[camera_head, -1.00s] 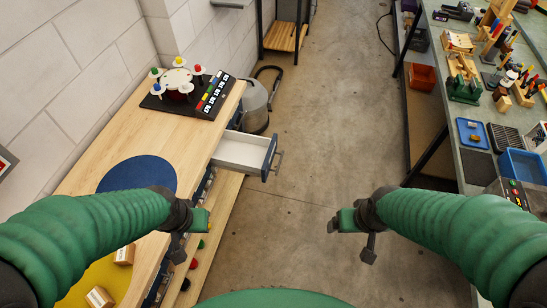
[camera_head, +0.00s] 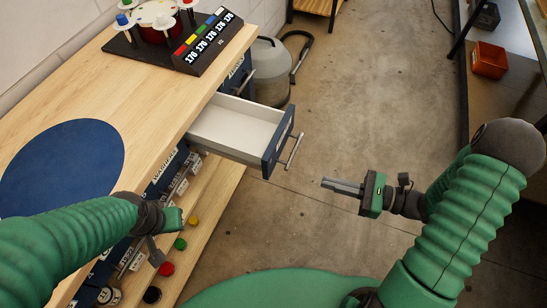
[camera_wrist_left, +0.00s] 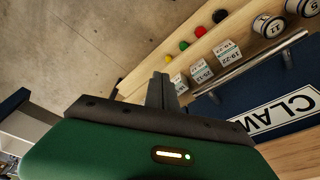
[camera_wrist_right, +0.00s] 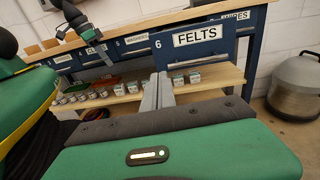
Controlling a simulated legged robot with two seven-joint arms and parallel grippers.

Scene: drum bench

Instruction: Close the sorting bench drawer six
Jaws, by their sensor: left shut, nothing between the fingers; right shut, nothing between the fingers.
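The open drawer six (camera_head: 236,132) sticks out of the bench front in the head view, with a white empty-looking inside, a dark blue front and a bar handle (camera_head: 295,152). Its front, marked "6 FELTS" (camera_wrist_right: 198,37), faces me in the right wrist view. My right gripper (camera_head: 325,184) is shut and empty. It points left toward the drawer, apart from the handle and to its right. Its closed fingers (camera_wrist_right: 157,88) show below the label. My left gripper (camera_wrist_left: 160,82) is shut and empty near the bench front; its fingertips are not clear in the head view.
The wooden bench top (camera_head: 120,75) carries a blue round mat (camera_head: 62,165) and a drum stand (camera_head: 160,20). A lower shelf (camera_head: 215,185) holds small boxes and coloured balls. A grey canister (camera_head: 262,72) stands behind the drawer. The floor right of the drawer is clear.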

